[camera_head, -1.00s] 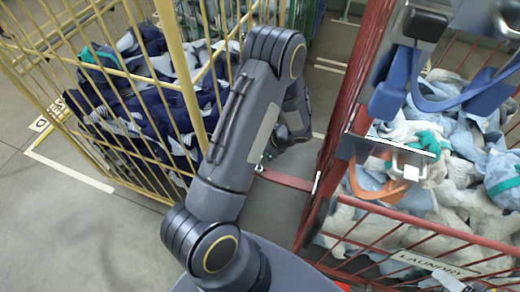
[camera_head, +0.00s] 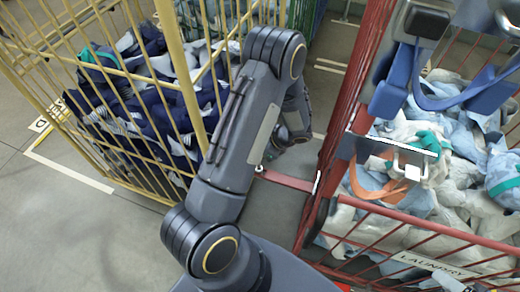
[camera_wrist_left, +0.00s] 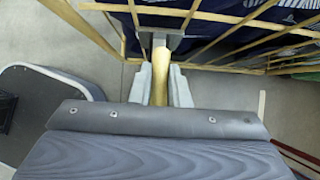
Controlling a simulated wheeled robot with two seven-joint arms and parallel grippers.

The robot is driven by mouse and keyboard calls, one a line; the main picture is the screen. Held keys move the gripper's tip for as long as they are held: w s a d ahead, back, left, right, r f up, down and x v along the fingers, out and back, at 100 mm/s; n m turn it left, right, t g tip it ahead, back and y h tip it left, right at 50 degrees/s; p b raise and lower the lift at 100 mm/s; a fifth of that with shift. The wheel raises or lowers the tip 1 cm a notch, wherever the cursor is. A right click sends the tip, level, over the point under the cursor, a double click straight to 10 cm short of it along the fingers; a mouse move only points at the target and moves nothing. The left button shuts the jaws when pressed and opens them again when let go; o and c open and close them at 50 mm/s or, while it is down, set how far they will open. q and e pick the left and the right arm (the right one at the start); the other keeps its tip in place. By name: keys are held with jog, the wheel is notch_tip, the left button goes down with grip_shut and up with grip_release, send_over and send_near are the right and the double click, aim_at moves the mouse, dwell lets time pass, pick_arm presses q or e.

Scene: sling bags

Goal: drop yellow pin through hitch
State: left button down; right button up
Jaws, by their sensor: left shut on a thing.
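In the left wrist view, my left gripper (camera_wrist_left: 161,84) is shut on the yellow pin (camera_wrist_left: 160,76), which stands between its two pale fingers. A grey bracket (camera_wrist_left: 158,40), possibly the hitch, is just beyond the pin beside the yellow cage's rails. I cannot tell whether the pin is inside it. In the head view, my left arm hides the pin and fingers. A red bar (camera_head: 287,180) reaches from the red cage toward the yellow cage; its left end is close to my arm.
The yellow cage (camera_head: 187,95) with dark blue laundry stands left. The red cage (camera_head: 325,150) with pale laundry stands right, with blue straps (camera_head: 390,95) and a metal plate (camera_head: 365,147) at its top. Bare floor (camera_head: 60,220) lies at the lower left.

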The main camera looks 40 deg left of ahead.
pick_arm(q)
jog(key=shift+f+b, duration=3.35)
jog(key=shift+f, duration=0.45)
jog(key=c, duration=1.3)
grip_release()
jog(key=shift+r, duration=0.1)
jog(key=v, duration=0.7)
jog(key=shift+d+r+p, duration=0.25)
jog(key=shift+r+p, duration=0.05)
jog(key=shift+p, duration=0.1)
notch_tip(320, 180, up, 20)
jog(key=n+t+h+p, duration=0.2)
jog(key=n+h+p, duration=0.3)
jog(key=n, duration=0.4)
send_over(260, 167)
jog(key=s+d, duration=0.7)
jog(key=h, duration=0.1)
jog(key=s+d+r+n+t+h+p, duration=0.3)
jog(key=s+d+r+n+t+h, duration=0.1)
jog(key=s+r, duration=0.6)
jog(key=d+r+n+t, duration=0.1)
jog(key=d+n, duration=0.1)
jog(key=n, duration=0.1)
jog(key=shift+s+d+r+t, duration=0.25)
jog(key=shift+s+d+t, duration=0.05)
jog(key=shift+s+t, duration=0.1)
